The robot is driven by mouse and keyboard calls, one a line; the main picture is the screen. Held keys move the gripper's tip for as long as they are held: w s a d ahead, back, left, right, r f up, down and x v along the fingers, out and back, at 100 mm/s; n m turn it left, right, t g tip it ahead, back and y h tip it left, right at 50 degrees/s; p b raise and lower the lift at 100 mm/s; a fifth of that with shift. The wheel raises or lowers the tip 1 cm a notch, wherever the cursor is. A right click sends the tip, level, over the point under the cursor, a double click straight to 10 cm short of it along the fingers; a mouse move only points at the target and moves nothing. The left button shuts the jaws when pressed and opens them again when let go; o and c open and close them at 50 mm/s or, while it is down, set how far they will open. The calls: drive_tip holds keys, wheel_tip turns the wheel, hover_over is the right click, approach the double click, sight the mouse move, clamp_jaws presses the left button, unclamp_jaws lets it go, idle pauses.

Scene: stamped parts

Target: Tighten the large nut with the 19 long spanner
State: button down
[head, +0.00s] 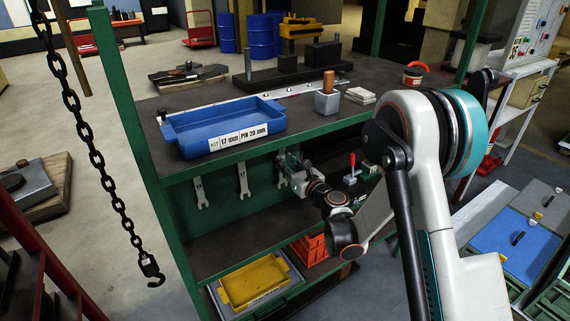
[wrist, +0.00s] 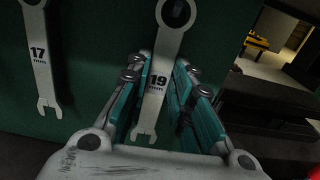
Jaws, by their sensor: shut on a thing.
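The spanner marked 19 mm (wrist: 155,85) hangs against the green panel, with its open end pointing down in the wrist view. My gripper (wrist: 160,95) has its teal-lined fingers on both sides of this spanner's shank and is shut on it. In the head view my gripper (head: 290,165) is at the panel under the bench top and covers much of that spanner. A spanner marked 17 mm (wrist: 40,60) hangs to its left, apart from the fingers. I cannot make out the large nut in either view.
A blue tray (head: 178,149) labelled "KIT 17 mm | PIN 20 mm" stands on the bench top (head: 200,98) above my gripper. A grey block with a brown-topped peg (head: 328,102) stands to its right. Another spanner (head: 199,190) hangs at far left. A chain (head: 95,155) hangs left of the bench.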

drive_tip(key=shift+s+d+r, duration=0.1)
drive_tip(key=shift+s, duration=0.1)
idle(0.3)
drive_tip(key=shift+b+v, duration=0.65)
drive_tip(key=shift+v, duration=0.8)
drive_tip(key=b+v, duration=0.1)
drive_tip(key=v, duration=0.5)
drive_tip(key=shift+b, duration=0.35)
idle(0.4)
